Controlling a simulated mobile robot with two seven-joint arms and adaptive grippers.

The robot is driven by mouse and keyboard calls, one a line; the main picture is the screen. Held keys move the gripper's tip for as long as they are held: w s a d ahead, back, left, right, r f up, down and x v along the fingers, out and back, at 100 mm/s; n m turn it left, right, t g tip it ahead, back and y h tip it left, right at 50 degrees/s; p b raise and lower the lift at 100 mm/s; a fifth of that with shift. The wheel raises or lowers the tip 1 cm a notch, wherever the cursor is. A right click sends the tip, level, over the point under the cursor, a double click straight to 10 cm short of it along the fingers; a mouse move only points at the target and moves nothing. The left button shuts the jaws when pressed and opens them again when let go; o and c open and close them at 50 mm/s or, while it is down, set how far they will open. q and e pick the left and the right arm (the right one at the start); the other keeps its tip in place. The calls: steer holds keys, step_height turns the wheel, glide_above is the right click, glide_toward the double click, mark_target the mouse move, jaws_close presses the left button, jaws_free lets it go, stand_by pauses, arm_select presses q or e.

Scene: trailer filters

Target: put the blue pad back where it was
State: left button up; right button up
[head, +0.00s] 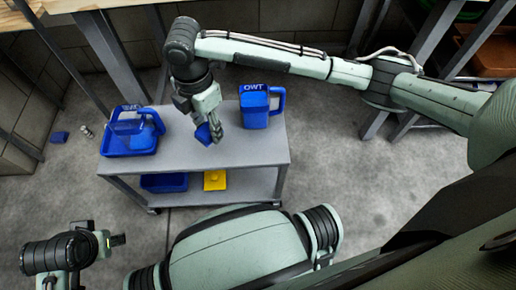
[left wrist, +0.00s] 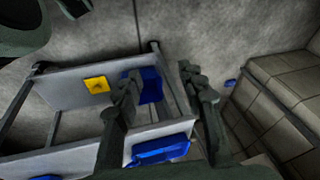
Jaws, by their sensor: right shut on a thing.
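My right gripper (head: 212,125) is over the top of the grey cart (head: 258,155), pointing down. It is shut on a small blue piece, which looks like the blue pad (head: 204,134); the fingers cover part of it. The pad is between a blue open caddy with a handle (head: 130,140) and a blue mug-shaped container marked OWT (head: 256,108). I cannot tell whether it touches the cart top. My left gripper (head: 112,240) is low at the left, away from the cart. In the left wrist view its two fingers (left wrist: 160,95) are wide apart with nothing between them.
A blue bin (head: 164,183) and a yellow piece (head: 215,180) are on the cart's lower shelf. The cart top's front right is clear.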

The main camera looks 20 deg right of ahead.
glide_above(255, 154)
steer(key=f, duration=0.6)
steer(key=shift+w+a+b, duration=0.1)
steer(key=shift+a+b, duration=0.1)
steer(key=shift+b, duration=0.1)
steer(key=shift+d+f, duration=0.2)
steer(key=shift+f, duration=0.2)
step_height(255, 154, down, 4)
steer(key=shift+r+b, duration=0.15)
steer(key=shift+b, duration=0.2)
arm_select(q)
steer(key=r, duration=0.1)
steer(key=s+r, duration=0.1)
steer(key=r, duration=0.1)
steer(key=shift+s+a+r, duration=0.15)
steer(key=shift+s, duration=0.05)
arm_select(e)
steer(key=o, duration=1.1)
arm_select(q)
steer(key=shift+w+f, duration=0.15)
steer(key=shift+f, duration=0.05)
